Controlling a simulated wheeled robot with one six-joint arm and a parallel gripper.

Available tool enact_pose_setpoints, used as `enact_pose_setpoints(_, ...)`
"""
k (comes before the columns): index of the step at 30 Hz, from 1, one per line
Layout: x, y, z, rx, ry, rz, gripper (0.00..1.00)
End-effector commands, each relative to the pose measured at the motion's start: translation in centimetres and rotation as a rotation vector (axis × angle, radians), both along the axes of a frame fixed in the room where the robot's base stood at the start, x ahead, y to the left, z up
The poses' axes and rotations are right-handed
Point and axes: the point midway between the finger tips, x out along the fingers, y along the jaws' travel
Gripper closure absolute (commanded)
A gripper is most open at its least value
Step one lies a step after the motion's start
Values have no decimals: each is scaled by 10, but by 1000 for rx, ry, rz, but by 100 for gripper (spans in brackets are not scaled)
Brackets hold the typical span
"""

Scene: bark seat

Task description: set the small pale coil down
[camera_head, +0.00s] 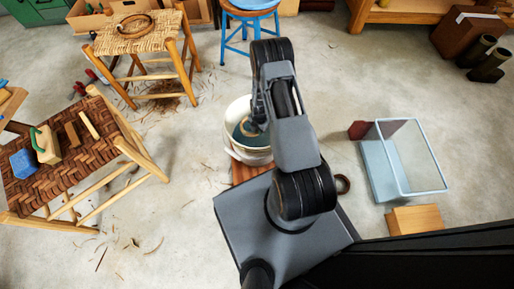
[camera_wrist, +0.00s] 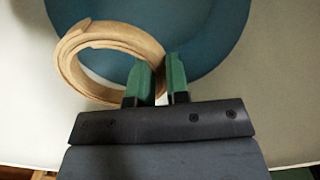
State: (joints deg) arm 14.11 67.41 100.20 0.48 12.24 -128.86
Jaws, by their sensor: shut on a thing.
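The small pale coil (camera_wrist: 75,60) is a flat strip of tan bark rolled into a ring. In the wrist view it sits at upper left, and its right side lies between the green fingers of my gripper (camera_wrist: 162,75), which is shut on it. Behind the coil is a round teal surface (camera_wrist: 215,45) with a pale border. There my arm reaches over a white bowl (camera_head: 236,110) with a teal inside. I cannot tell how far the coil is above it.
A stool with a dark woven seat (camera_head: 75,172) stands at left, with a blue block and tools on it. A pale woven stool (camera_head: 150,38) bears a brown coil (camera_head: 134,17). A clear bin (camera_head: 375,170) and wooden block (camera_head: 415,219) are at right. Floor between is mostly open.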

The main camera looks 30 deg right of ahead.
Motion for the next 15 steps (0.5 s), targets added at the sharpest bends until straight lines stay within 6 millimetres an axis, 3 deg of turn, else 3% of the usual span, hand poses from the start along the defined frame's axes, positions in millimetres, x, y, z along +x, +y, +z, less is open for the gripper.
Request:
enact_pose_setpoints(9, -1, -1, -55, 0, 2, 20, 100)
enact_pose_setpoints(15, 0, -1, -66, -1, 0, 18, 100)
